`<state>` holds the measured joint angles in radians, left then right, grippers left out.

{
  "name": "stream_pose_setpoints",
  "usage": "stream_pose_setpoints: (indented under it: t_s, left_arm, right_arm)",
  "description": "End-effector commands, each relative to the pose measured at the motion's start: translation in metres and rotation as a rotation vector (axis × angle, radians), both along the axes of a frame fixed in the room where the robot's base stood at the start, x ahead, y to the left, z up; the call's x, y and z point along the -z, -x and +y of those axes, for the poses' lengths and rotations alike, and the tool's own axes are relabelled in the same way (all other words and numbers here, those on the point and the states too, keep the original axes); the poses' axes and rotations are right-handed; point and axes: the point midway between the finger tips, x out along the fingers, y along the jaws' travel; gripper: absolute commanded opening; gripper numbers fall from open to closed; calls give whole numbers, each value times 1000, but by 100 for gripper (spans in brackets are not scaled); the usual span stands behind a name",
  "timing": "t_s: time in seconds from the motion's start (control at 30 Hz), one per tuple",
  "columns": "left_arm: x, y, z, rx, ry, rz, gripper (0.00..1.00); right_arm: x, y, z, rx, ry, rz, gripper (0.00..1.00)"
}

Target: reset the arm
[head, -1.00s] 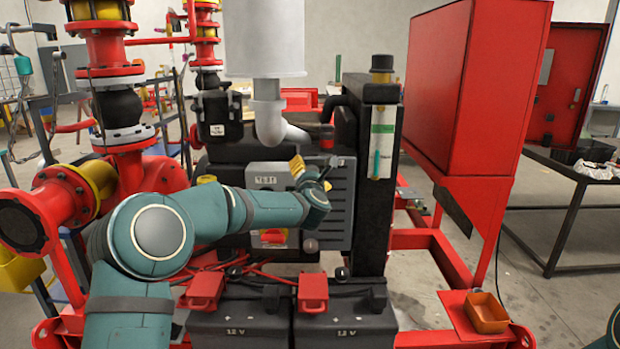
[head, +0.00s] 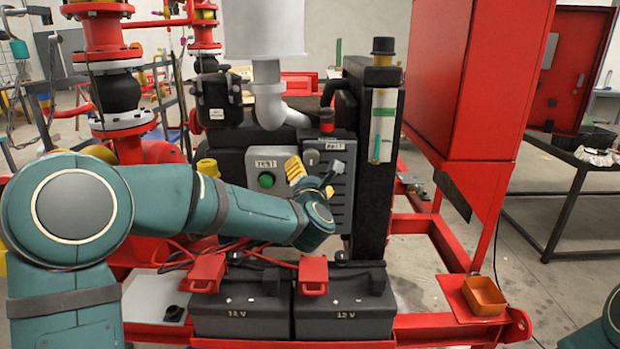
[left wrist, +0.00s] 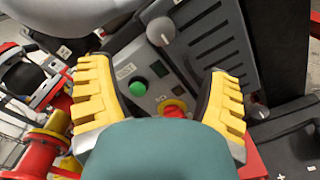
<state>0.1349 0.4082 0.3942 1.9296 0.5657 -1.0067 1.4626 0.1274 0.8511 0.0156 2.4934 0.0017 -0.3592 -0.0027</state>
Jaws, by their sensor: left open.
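The grey test panel (head: 265,160) on the skid has a green button (head: 266,181). In the left wrist view, the green button (left wrist: 138,87) and a red knob on a yellow ring (left wrist: 173,110) show between my fingers. A round grey knob (left wrist: 161,31) stands above them. My left gripper (head: 313,169) is open in front of the panel's right side, with yellow-padded fingers spread. It also shows in the left wrist view (left wrist: 160,75), with nothing between the fingers. My left forearm hides the panel's lower part in the head view. My right gripper is out of view.
Two black 12 V batteries (head: 240,312) with red terminal covers (head: 313,275) stand below my left arm. A black column (head: 372,215) rises right of the gripper. A red cabinet (head: 490,80) and an orange tray (head: 484,296) are at the right.

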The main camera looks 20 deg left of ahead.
Motion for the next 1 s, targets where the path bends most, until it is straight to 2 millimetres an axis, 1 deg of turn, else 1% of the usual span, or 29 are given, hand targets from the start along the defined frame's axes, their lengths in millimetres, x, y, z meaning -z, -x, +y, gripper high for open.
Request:
stream_pose_setpoints:
  t_s: [0.27,0.37,0.47,0.5,0.57,0.6,0.67,0.7,0.77,0.8,0.87,0.9,0.97,1.0]
  left_arm:
    - [2,0,-1,4,-6,6,78]
    - [22,0,-6,34,-62,58,78]
    - [67,3,-18,109,-199,170,78]
    - [91,6,-24,155,-272,228,78]
    - [129,14,-34,237,-395,320,78]
    - [156,22,-41,297,-477,380,78]
    - [194,36,-50,395,-598,463,78]
    - [219,47,-56,464,-677,514,78]
    - [255,67,-64,575,-792,583,78]
    - [278,82,-70,653,-866,624,78]
    - [310,107,-76,776,-974,677,78]
    - [331,126,-80,863,-1042,708,78]
    - [360,156,-86,1002,-1140,742,78]
    - [377,177,-89,1096,-1201,758,78]
  right_arm:
    - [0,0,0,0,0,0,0]
    - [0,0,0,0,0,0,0]
    - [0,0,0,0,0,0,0]
    - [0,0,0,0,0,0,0]
    - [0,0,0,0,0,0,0]
    - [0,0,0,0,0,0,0]
    - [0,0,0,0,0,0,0]
    - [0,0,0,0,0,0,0]
    - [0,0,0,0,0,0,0]
    - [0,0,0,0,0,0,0]
    - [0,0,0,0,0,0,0]
    - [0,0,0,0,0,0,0]
    - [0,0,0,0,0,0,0]
    - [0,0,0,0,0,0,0]
